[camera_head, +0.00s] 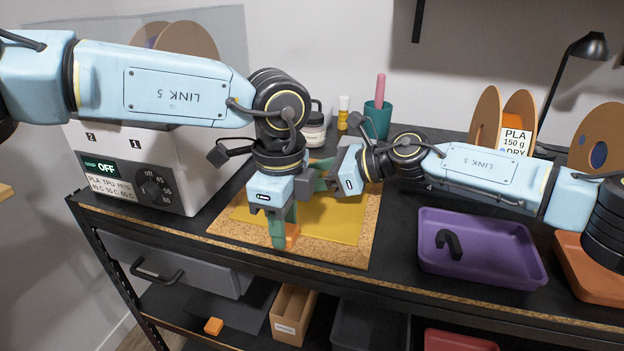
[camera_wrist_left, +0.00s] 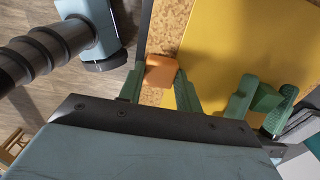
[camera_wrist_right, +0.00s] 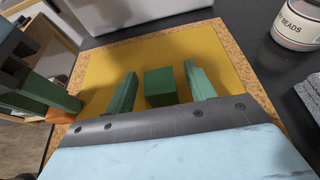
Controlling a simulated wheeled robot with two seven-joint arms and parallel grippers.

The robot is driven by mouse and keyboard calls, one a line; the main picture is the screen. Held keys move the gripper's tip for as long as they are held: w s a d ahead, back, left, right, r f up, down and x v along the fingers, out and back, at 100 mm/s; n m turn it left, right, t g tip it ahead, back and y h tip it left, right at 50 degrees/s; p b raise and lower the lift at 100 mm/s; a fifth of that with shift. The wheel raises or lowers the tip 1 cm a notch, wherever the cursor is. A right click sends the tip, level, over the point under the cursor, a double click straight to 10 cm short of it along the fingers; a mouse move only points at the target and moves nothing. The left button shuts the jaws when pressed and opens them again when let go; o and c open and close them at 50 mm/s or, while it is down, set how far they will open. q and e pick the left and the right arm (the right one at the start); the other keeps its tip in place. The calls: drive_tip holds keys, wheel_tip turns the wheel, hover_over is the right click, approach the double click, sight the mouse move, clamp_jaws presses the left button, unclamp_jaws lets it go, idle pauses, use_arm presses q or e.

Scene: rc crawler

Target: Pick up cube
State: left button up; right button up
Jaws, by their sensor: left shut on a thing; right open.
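An orange cube (camera_head: 291,235) is at the front edge of the yellow mat (camera_head: 335,222), over its cork border. My left gripper (camera_head: 284,230) is shut on it, pointing down; in the left wrist view the orange cube (camera_wrist_left: 160,72) sits between the fingertips. I cannot tell whether it touches the cork. A green cube (camera_wrist_right: 160,86) is over the yellow mat between the open fingers of my right gripper (camera_wrist_right: 161,82), with a gap on each side. In the head view the green cube is mostly hidden by the right gripper.
A purple tray (camera_head: 480,268) with a black hook-shaped part stands right of the mat. A dryer box (camera_head: 145,170) is at the left. A bead jar (camera_head: 314,128) and a teal cup (camera_head: 377,120) stand behind. Another orange block (camera_head: 213,326) lies on the lower shelf. The two grippers are close together.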

drive_tip(key=c, duration=1)
drive_tip(key=shift+c, duration=0.2)
wheel_tip(320, 180, up, 10)
drive_tip(key=shift+r, duration=0.1)
use_arm(q)
drive_tip(key=o, duration=1.2)
